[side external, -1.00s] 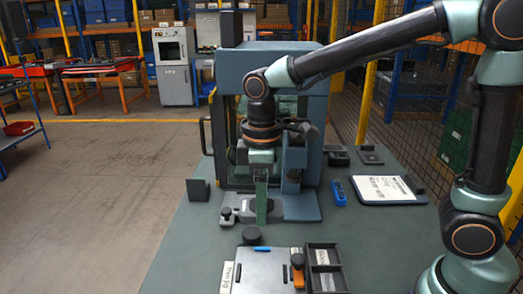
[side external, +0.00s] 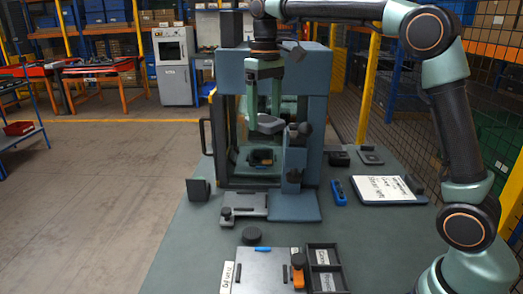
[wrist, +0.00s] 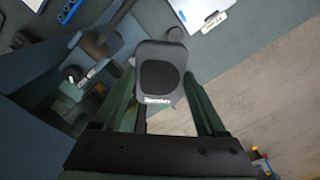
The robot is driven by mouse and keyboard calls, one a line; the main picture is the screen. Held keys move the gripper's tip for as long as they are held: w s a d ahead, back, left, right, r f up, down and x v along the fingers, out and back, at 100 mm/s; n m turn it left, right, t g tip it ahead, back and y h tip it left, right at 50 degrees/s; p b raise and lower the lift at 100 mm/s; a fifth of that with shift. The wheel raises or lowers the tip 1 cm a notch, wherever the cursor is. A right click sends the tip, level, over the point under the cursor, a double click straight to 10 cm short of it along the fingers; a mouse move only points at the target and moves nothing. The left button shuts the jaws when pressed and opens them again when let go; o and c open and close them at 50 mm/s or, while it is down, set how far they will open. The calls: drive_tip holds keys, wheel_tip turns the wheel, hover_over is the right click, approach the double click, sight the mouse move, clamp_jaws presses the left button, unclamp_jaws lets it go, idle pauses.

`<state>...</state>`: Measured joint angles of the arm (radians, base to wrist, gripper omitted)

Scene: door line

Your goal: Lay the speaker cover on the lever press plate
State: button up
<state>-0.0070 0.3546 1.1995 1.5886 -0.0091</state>
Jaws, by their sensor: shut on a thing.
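The speaker cover (side external: 268,124) is a grey rounded plate. In the wrist view the speaker cover (wrist: 160,78) shows a dark round face and a small white label. My gripper (side external: 265,112) is shut on it, with the green fingers (wrist: 160,100) along its two sides. It hangs in the air in front of the blue machine's window, apart from everything below. The lever press (side external: 293,158) stands to its right and lower, a blue column with a dark knob. Its flat blue plate (side external: 295,208) lies at the foot and looks bare.
A low grey fixture (side external: 245,206) with a dark knob sits left of the plate. The blue machine frame (side external: 232,70) stands close behind the gripper. A clipboard (side external: 386,188), a blue tool (side external: 338,192) and a two-part black bin (side external: 323,268) lie on the bench.

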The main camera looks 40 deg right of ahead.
drive_tip(key=shift+w+d, duration=0.25)
drive_tip(key=shift+w, duration=0.25)
drive_tip(key=w+d+f, duration=0.2)
drive_tip(key=w+f, duration=0.3)
drive_tip(key=w, duration=0.4)
hover_over(245, 202)
wheel_tip(245, 202, down, 21)
drive_tip(key=shift+f, duration=0.15)
drive_tip(key=shift+f, duration=0.15)
drive_tip(key=shift+f, duration=0.3)
drive_tip(key=shift+f, duration=0.15)
drive_tip(key=o, duration=1.3)
drive_tip(key=shift+o, duration=0.2)
